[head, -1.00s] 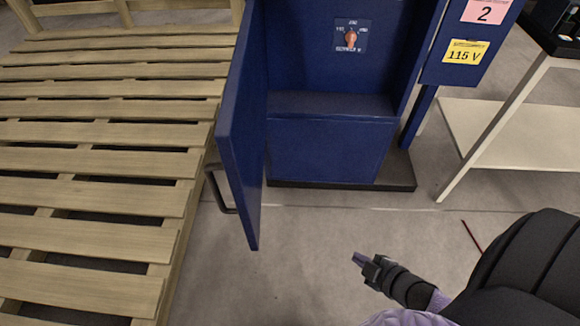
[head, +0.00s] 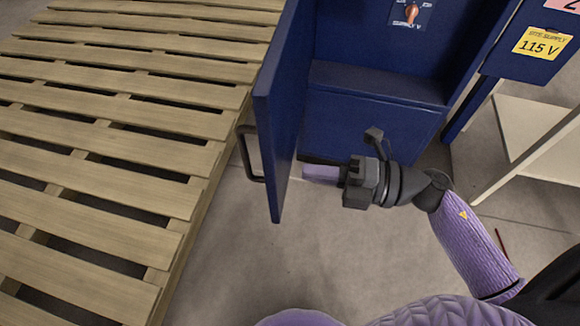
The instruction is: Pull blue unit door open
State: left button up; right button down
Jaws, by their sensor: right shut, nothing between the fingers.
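The blue unit (head: 370,122) stands at the top centre of the head view, with its inside showing. Its blue door (head: 280,120) stands open, swung out to the left and seen nearly edge-on. A dark bar handle (head: 247,152) is on the door's outer face, at the left. My right gripper (head: 308,173) is shut and empty. Its pale purple fingers point left at the door's inner face, close to its lower part; I cannot tell whether they touch it. My left gripper is not in view.
A wooden slatted platform (head: 110,175) fills the left, close to the door's handle side. A rotary switch (head: 411,12) is inside the unit. A blue panel with a yellow 115 V label (head: 542,43) and a white shelf stand (head: 530,120) are at right. Grey floor lies clear below the door.

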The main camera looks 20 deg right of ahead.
aim_at(275, 167)
jog(key=x, duration=0.2)
jog(key=shift+w+a+f+b, duration=0.1)
jog(key=shift+w+a+b, duration=0.15)
jog(key=shift+a+b, duration=0.15)
jog(key=shift+w+a, duration=0.3)
jog(key=shift+a, duration=0.2)
